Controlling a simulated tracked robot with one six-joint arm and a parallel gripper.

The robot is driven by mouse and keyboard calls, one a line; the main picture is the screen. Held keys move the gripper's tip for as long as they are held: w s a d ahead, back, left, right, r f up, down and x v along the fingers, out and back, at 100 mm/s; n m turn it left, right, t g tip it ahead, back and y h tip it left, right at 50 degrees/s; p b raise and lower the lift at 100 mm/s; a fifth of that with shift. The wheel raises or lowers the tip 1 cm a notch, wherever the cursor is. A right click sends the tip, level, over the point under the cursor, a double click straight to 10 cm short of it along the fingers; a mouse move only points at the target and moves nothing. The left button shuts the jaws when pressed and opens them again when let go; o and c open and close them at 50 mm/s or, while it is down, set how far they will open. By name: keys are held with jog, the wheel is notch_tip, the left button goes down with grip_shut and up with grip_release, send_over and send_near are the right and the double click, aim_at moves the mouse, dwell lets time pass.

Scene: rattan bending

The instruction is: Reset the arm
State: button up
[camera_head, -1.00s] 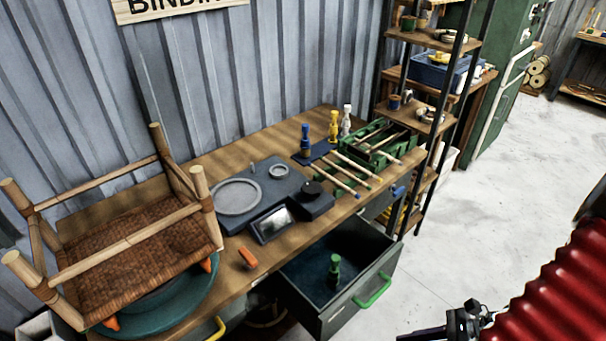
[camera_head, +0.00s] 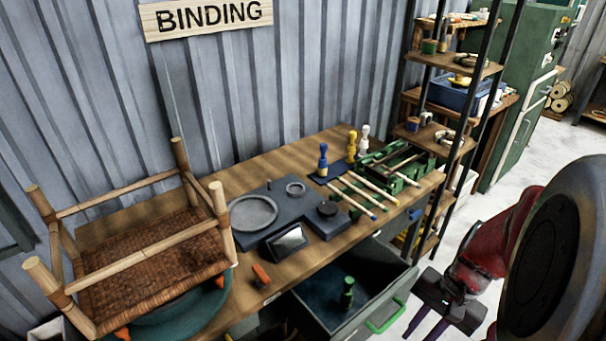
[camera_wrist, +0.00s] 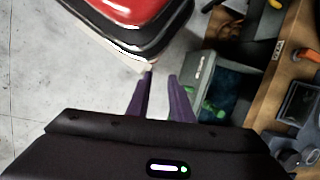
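My gripper (camera_head: 428,328) is at the lower right of the head view, over the floor to the right of the open drawer. In the wrist view, the two purple fingers of my gripper (camera_wrist: 160,78) stand apart with a gap between them and nothing held. The arm is bent beside the workbench. The open drawer (camera_head: 345,318) of the bench holds a green bottle-like item (camera_head: 348,292) standing in it.
The workbench (camera_head: 212,297) carries an upturned woven stool (camera_head: 150,262), a dark fixture (camera_head: 290,215), an orange piece (camera_head: 261,275) and a green rack (camera_head: 400,178) with rods. A shelf (camera_head: 445,60) stands at the back right. Pale floor lies free at right.

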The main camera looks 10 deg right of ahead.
jog(key=w+a+r+n+t+h, duration=0.1)
jog(key=w+a+r+n+t, duration=0.1)
jog(key=a+r+n, duration=0.4)
jog(key=w+a+r+n+t+h, duration=0.2)
jog(key=a+r+n, duration=0.3)
jog(key=a+r, duration=0.5)
jog(key=shift+w+a+r+n+t, duration=0.4)
jog(key=shift+w+r+t, duration=0.35)
jog(key=shift+r+t, duration=0.2)
jog(key=shift+s, duration=0.15)
